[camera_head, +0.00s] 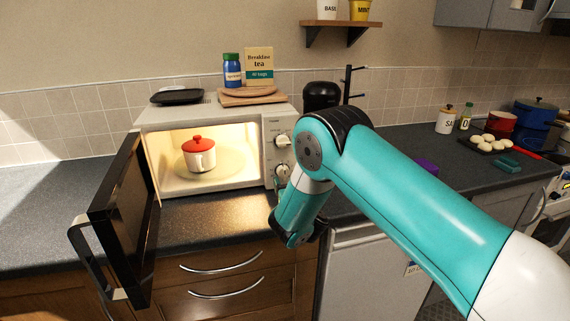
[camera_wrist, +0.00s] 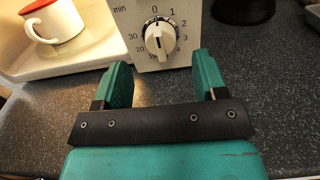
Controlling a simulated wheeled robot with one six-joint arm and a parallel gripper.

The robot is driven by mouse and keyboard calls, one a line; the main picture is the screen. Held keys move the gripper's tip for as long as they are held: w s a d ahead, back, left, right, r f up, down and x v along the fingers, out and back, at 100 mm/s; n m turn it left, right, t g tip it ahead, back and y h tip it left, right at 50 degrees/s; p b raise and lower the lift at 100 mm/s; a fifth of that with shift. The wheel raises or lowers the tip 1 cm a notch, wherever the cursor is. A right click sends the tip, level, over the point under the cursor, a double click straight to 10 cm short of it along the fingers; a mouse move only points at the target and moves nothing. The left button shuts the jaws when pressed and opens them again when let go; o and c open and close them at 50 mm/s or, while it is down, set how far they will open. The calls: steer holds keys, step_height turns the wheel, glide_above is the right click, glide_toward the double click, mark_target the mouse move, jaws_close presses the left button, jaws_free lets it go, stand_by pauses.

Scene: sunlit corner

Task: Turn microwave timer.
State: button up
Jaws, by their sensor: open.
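The microwave (camera_head: 270,155) stands on the counter with its door (camera_head: 118,215) swung wide open to the left. Its lit inside holds a white mug with a red lid (camera_head: 200,155), also partly in the wrist view (camera_wrist: 55,22). The timer knob (camera_wrist: 160,38) is pale, in a ring of minute numbers, its pointer bar near upright. In the head view it seems to be the lower knob (camera_head: 282,171) on the right panel. My gripper (camera_wrist: 163,76) is open and empty, its two green fingers apart, short of the knob with the knob between them in the picture.
An upper knob (camera_head: 282,140) sits above on the panel. A black pan (camera_head: 177,96), a blue jar (camera_head: 232,70) and a tea box (camera_head: 259,66) are on the microwave top. A purple object (camera_head: 427,166) lies on the counter to the right. Dark counter (camera_wrist: 255,80) is bare beside the gripper.

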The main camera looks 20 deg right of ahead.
mark_target(285, 174)
steer(key=shift+w+p, duration=0.8)
steer(key=shift+w, duration=1.8)
steer(key=shift+c, duration=0.3)
steer(key=c, duration=0.8)
steer(key=shift+c, duration=0.2)
steer(key=shift+m+b, duration=0.3)
